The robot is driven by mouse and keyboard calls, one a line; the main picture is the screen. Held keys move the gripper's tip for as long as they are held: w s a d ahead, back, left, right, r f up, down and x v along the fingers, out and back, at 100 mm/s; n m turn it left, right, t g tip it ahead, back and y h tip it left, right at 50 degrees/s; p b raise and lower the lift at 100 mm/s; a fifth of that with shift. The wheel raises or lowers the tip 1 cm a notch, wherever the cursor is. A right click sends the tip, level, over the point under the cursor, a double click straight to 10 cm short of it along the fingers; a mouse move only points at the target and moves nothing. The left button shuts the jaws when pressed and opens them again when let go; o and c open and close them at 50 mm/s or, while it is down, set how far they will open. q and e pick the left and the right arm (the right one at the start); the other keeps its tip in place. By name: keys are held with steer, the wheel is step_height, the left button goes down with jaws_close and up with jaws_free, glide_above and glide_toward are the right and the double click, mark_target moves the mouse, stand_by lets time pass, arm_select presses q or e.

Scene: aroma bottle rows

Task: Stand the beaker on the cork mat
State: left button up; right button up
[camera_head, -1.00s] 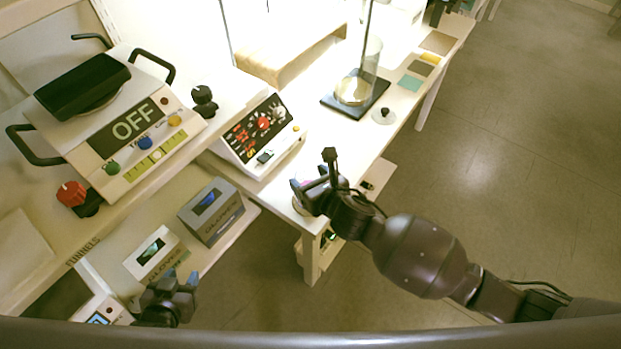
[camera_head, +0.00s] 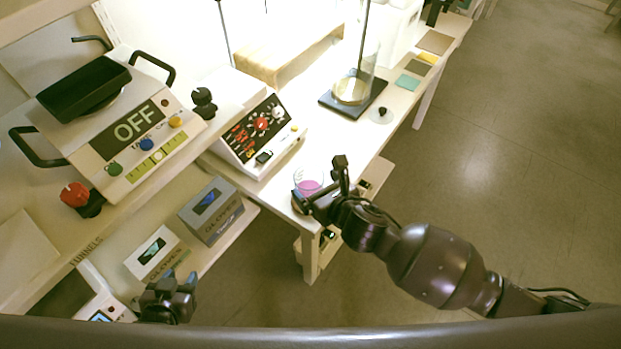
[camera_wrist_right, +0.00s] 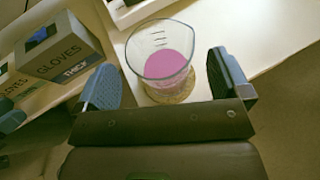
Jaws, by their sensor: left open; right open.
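The clear beaker (camera_wrist_right: 163,48) holds pink liquid and stands upright near the corner of the white table. It also shows in the head view (camera_head: 307,186), partly behind my right gripper. Under its base, a round speckled brown disc that looks like the cork mat (camera_wrist_right: 186,97) shows in the wrist view. My right gripper (camera_head: 319,181) is open, with a finger to each side of the beaker in the wrist view; I see no clear contact. My left gripper (camera_head: 170,284) is open and empty at the lower left, away from the beaker.
A control box (camera_head: 262,137) with knobs stands left of the beaker. Glove boxes (camera_head: 211,210) sit on the lower shelf. The tabletop between beaker and stand is clear.

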arm_select(q)
steer(key=shift+w+r+p, duration=0.25)
steer(key=shift+w+r, duration=0.05)
steer(key=shift+r, duration=0.25)
steer(key=shift+w+r+p, duration=0.25)
steer(key=shift+w+r, duration=0.05)
steer(key=shift+r, duration=0.25)
arm_select(e)
steer(key=v, duration=0.8)
steer(key=s+d+f+n+h, duration=0.2)
steer(key=s+d+f+n, duration=0.1)
steer(key=d+n, duration=0.4)
steer(key=s+d+f+n+h, duration=0.2)
steer(key=d+n, duration=0.5)
steer(key=n, duration=0.6)
steer(key=s+d+f+n+h, duration=0.3)
steer(key=s+d+n, duration=0.3)
steer(key=n, duration=0.4)
steer(key=shift+d+f+n, duration=0.4)
steer(key=shift+d+f, duration=0.35)
steer(key=shift+d, duration=0.1)
